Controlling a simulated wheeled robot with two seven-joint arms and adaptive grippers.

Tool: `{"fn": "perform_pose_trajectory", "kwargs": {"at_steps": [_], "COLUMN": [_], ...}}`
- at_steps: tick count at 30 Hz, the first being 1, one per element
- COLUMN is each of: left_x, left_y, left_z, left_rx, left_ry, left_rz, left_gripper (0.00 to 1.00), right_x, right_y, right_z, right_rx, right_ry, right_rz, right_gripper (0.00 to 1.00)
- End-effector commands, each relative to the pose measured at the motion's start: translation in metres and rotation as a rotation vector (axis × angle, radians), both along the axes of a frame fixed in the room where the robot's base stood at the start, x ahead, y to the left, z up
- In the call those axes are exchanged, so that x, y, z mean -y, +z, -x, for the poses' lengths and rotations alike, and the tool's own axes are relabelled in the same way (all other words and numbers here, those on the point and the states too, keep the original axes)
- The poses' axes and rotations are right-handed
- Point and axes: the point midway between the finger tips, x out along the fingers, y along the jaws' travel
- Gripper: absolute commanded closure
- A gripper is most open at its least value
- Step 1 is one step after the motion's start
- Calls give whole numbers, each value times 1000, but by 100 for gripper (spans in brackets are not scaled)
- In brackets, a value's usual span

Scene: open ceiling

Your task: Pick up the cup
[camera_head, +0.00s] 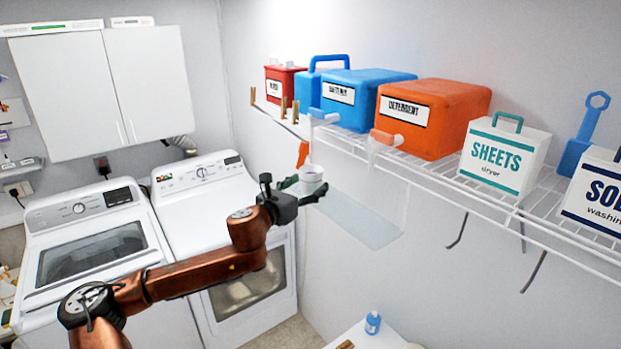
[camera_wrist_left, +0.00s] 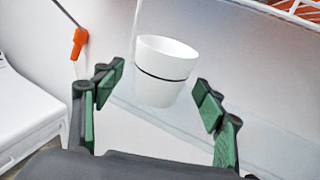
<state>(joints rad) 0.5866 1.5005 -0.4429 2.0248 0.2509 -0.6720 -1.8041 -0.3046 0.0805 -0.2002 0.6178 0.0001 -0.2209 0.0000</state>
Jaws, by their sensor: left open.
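The cup (camera_head: 311,172) is white with a thin dark band and stands upright on a clear shelf (camera_head: 365,222) below the wire rack. In the left wrist view the cup (camera_wrist_left: 166,62) is in front of my left gripper (camera_wrist_left: 159,82), roughly centred between its green-padded fingers. The fingers are open, with a visible gap on each side of the cup's lower part. In the head view my left gripper (camera_head: 302,189) is at the cup, its fingers partly covering the cup's lower edge. My right gripper is not in view.
A wire rack (camera_head: 440,185) above the cup holds an orange detergent box (camera_head: 450,118), a blue box (camera_head: 365,98) and a white sheets box (camera_head: 505,155). An orange nozzle (camera_wrist_left: 79,44) hangs left of the cup. A washer (camera_head: 85,245) and dryer (camera_head: 205,185) stand at left.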

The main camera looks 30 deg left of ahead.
Motion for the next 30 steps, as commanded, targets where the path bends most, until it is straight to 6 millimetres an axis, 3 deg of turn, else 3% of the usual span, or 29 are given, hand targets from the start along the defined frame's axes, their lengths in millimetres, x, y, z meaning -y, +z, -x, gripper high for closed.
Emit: {"fn": "perform_pose_trajectory", "kwargs": {"at_steps": [6, 14, 30], "left_x": [-1, -2, -2], "left_y": [0, -2, -1], "left_z": [-21, -23, -22], "left_rx": [0, -1, 0], "left_ry": [1, 2, 2], "left_rz": [2, 0, 0], "left_gripper": [35, 35, 71], "right_x": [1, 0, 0], "right_y": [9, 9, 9], "right_z": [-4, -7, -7], "right_rx": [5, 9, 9], "right_ry": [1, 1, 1], "right_rz": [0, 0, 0], "right_gripper": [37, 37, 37]}}
